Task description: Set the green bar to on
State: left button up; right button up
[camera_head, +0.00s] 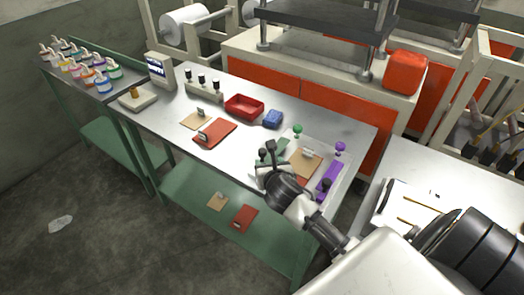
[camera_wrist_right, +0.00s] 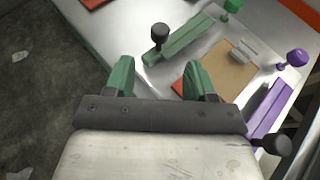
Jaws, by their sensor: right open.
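The green bar (camera_wrist_right: 182,42) lies on a light plate (camera_wrist_right: 222,22) at the right part of the metal table. It has a green knob (camera_wrist_right: 232,6) at its far end and a black knob (camera_wrist_right: 160,34) near its near end. In the head view the bar (camera_head: 282,147) is partly hidden by my right gripper (camera_head: 268,157). In the wrist view my right gripper (camera_wrist_right: 160,70) is open with nothing between its green-padded fingers. Its fingertips point toward the bar's near end; I cannot tell the height gap. My left gripper is out of view.
Beside the green bar are a brown board with a clip (camera_wrist_right: 222,72) and a purple bar (camera_wrist_right: 272,105) with purple and black knobs. A white machine bench stands behind.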

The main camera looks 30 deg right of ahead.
aim_at(264, 152)
jog(key=x, duration=1.1)
jog(key=shift+r, duration=0.1)
jog(key=shift+c, duration=0.3)
jog(key=shift+s, duration=0.1)
grip_shut()
jog(key=shift+d, duration=0.1)
